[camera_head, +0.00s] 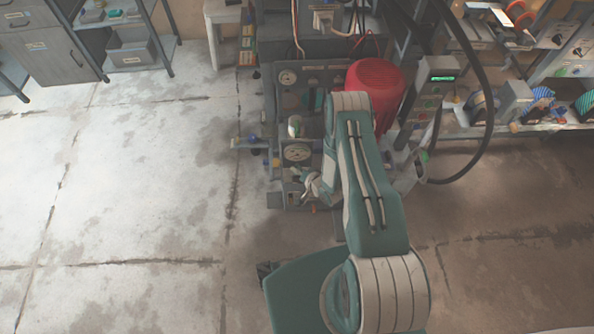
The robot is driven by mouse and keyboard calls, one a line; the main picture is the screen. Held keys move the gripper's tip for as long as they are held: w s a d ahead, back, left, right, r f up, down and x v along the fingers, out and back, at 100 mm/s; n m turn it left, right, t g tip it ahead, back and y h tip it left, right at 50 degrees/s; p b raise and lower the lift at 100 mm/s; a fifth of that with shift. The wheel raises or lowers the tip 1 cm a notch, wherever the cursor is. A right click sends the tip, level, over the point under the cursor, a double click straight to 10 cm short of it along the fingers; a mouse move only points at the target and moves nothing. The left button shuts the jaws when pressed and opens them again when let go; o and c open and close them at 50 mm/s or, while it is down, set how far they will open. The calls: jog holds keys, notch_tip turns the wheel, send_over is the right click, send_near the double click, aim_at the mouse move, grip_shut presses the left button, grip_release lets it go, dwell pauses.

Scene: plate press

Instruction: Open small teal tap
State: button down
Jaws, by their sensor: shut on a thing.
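My teal and white arm reaches in from the lower right and hides the area right of the gripper.
A red motor housing (375,88) stands behind my arm. A control box with a green display (432,82) and a thick black hose (486,140) are to the right. A blue-ended pipe (250,141) juts out left. The concrete floor (130,190) at left is clear.

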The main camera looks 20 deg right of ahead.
jog(key=n+g+h, duration=0.1)
jog(key=h, duration=0.1)
jog(key=n+h, duration=0.1)
jog(key=h, duration=0.1)
jog(key=shift+n+g+h, duration=0.3)
jog(key=shift+n+g, duration=0.1)
jog(key=shift+w+d+r+n+g+h, duration=0.15)
jog(key=shift+n+h, duration=0.15)
jog(key=shift+h, duration=0.35)
jog(key=shift+w+a+n+g+h, duration=0.15)
jog(key=shift+n+h, duration=0.15)
jog(key=shift+h, duration=0.35)
jog(key=shift+d, duration=0.1)
jog(key=shift+r, duration=0.1)
jog(key=c, duration=0.7)
grip_release()
jog(key=shift+s, duration=0.15)
